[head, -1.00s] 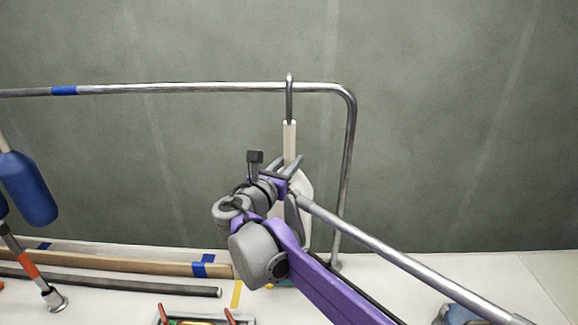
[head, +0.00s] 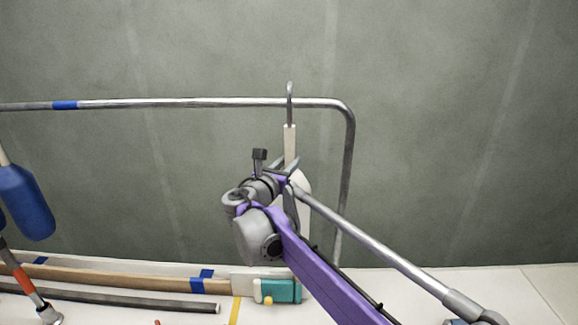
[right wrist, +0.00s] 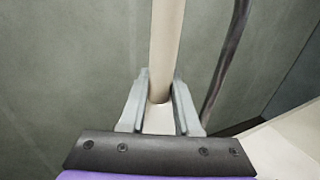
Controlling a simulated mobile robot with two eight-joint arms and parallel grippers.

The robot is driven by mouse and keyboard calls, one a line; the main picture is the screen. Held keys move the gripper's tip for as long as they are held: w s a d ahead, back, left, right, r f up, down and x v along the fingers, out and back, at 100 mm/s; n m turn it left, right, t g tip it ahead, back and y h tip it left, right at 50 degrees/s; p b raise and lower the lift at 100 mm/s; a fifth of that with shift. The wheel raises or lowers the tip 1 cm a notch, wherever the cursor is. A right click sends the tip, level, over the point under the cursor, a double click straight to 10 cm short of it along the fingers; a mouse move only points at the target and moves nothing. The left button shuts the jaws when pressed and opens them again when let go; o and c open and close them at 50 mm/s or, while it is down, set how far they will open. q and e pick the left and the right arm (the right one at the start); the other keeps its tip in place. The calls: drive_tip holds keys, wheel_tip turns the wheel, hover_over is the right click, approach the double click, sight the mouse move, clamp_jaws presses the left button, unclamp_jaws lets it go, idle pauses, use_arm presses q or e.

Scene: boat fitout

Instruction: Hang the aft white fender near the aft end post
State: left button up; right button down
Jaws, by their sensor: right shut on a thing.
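The white fender (head: 304,187) hangs upright beside the rail's bend, mostly hidden behind my right gripper and wrist. Its pale stem (head: 290,143) rises to a grey metal hook (head: 290,97) that shows at the top rail (head: 215,103). I cannot tell whether the hook bears on the rail. My right gripper (head: 285,168) is shut on the fender's stem. In the right wrist view the stem (right wrist: 166,45) stands between the two fingers (right wrist: 159,100). The end post (head: 347,180) curves down from the rail just to the right.
A blue fender (head: 28,202) hangs at the far left. Blue tape (head: 65,105) marks the rail. A wooden plank (head: 120,279), a dark bar (head: 110,298) and a teal and white item (head: 280,291) lie below. The rail between is clear.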

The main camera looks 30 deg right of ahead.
drive_tip(key=shift+w+d, duration=0.45)
drive_tip(key=shift+w, duration=0.3)
drive_tip(key=shift+w+d, duration=0.45)
drive_tip(key=shift+w, duration=0.25)
drive_tip(key=shift+w+d, duration=0.45)
drive_tip(key=shift+w, duration=0.3)
drive_tip(key=shift+w+d, duration=0.1)
drive_tip(key=shift+w, duration=0.1)
drive_tip(key=shift+f, duration=0.8)
drive_tip(key=shift+s+f+b, duration=0.1)
drive_tip(key=shift+f+b, duration=0.25)
drive_tip(key=shift+f, duration=0.45)
drive_tip(key=c, duration=0.5)
unclamp_jaws()
drive_tip(key=shift+c, duration=0.2)
